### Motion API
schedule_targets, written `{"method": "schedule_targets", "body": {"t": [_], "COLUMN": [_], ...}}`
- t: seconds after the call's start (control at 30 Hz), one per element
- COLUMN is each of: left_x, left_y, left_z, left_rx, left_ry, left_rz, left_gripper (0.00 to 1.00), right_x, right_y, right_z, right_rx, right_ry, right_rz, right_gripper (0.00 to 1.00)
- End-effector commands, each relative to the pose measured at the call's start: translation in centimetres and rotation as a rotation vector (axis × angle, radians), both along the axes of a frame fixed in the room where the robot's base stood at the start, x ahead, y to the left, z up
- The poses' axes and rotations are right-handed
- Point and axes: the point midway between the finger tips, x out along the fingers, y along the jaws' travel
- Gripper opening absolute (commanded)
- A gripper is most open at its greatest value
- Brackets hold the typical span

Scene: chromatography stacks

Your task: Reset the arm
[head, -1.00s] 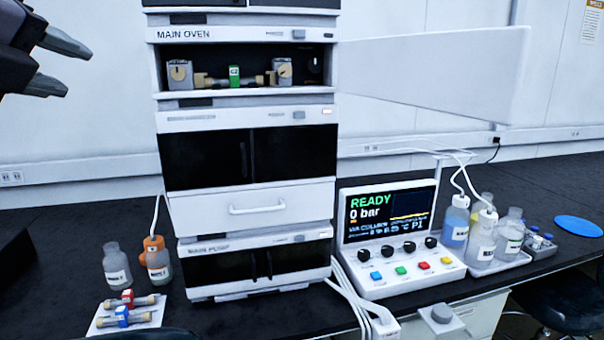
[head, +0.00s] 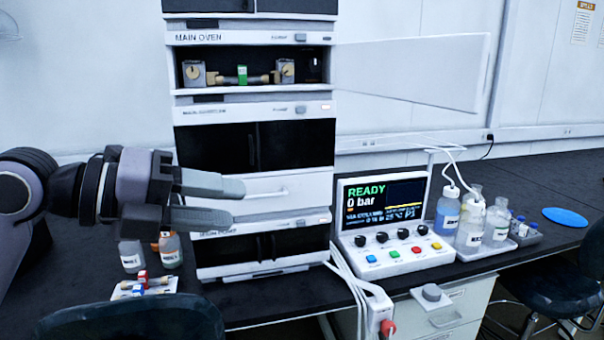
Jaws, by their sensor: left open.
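My left gripper (head: 238,203) reaches in from the left at mid height. Its two grey fingers are apart with nothing between them, in front of the lower part of the instrument stack (head: 185,150). The fingers cover part of the white drawer (head: 285,187) and the main pump label. My right gripper is not in view. The main oven (head: 250,40) is open, its white door (head: 415,70) swung out to the right. Inside, a column with a green tag (head: 242,75) lies between two grey holders.
Bottles (head: 170,250) and a white tray with tagged columns (head: 143,288) stand left of the stack, partly below my arm. A control panel reading READY, 0 bar (head: 385,205) stands right, beside a tray of bottles (head: 473,225). Chairs (head: 130,318) stand along the front edge.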

Motion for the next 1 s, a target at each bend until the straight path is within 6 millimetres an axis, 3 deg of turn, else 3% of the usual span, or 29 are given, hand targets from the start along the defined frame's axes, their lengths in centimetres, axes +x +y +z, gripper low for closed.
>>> {"method": "schedule_targets", "body": {"t": [0.1, 0.27, 0.47, 0.57, 0.67, 0.8, 0.9, 1.0], "left_x": [-1.5, -2.6, -1.8, -0.7, 0.2, 0.6, -0.5, -3.0], "left_y": [-2.2, -3.0, -1.2, 0.5, 2.6, 5.6, 7.5, 9.0], "left_z": [-2.3, -3.8, -6.5, -9.2, -13.0, -20.3, -26.6, -33.5], "left_rx": [-0.204, -0.517, -0.920, -1.102, -1.260, -1.422, -1.488, -1.510], "left_ry": [0.083, 0.184, 0.329, 0.414, 0.509, 0.662, 0.786, 0.929], "left_rz": [-0.138, -0.213, -0.124, -0.005, 0.157, 0.442, 0.677, 0.924], "left_gripper": [0.44, 0.44, 0.44, 0.44, 0.44, 0.44, 0.44, 0.44], "right_x": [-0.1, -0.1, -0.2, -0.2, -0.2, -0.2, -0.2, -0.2], "right_y": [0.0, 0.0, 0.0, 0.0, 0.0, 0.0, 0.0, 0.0], "right_z": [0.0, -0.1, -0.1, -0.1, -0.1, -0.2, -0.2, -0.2], "right_rx": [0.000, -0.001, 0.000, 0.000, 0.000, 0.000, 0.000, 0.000], "right_ry": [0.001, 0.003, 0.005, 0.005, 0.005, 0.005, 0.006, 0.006], "right_rz": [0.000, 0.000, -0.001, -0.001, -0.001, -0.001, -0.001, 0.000], "right_gripper": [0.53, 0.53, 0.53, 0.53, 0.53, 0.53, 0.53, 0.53]}}
